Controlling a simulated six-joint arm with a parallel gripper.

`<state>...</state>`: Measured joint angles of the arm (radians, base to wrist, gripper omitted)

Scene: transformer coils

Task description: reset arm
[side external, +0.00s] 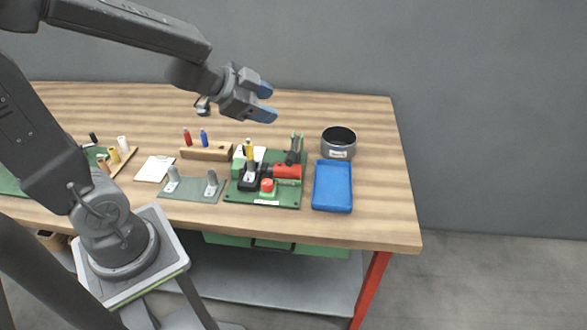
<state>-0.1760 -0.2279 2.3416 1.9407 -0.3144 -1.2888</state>
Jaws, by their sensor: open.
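My gripper (268,102) has two blue fingertips and hangs in the air above the back of the table, pointing right. Its jaws are apart with nothing between them. Below it lies a green board (286,190) holding a red cylinder (287,171), a red round button (267,185), a black block with a yellow-topped post and a dark upright part. To its left a grey-green plate (193,194) carries two grey posts. My arm reaches in from the upper left, well clear of these things.
A blue tray (333,207) and a dark round pot (339,151) stand at the right. A wooden block (206,153) holds a red and a blue piece. A white sheet (154,169) and a rack of spools (121,160) lie left.

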